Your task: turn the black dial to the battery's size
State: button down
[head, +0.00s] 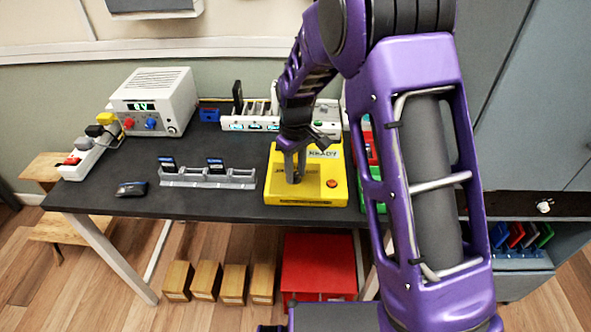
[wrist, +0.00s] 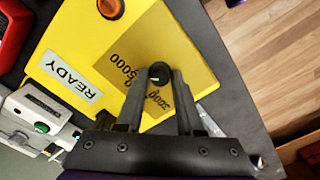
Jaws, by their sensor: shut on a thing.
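The yellow box (head: 283,192) with a READY label (head: 323,154) and an orange-red button (head: 331,183) stands near the front edge of the dark table. Which mark the dial points to cannot be told.
A grey slotted rack (head: 208,181) with dark phones or batteries stands left of the box. A dark device (head: 131,188) lies farther left. A white power supply (head: 153,101) and a charging dock (head: 250,122) stand behind. Red and green trays (head: 371,190) are close at right.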

aim_at(295, 175)
dwell(0.4)
jog(key=c, duration=0.5)
grip_release()
jog(key=shift+c, duration=0.2)
notch_tip(295, 175, up, 18)
jog(key=p, duration=0.2)
jog(key=shift+f, duration=0.25)
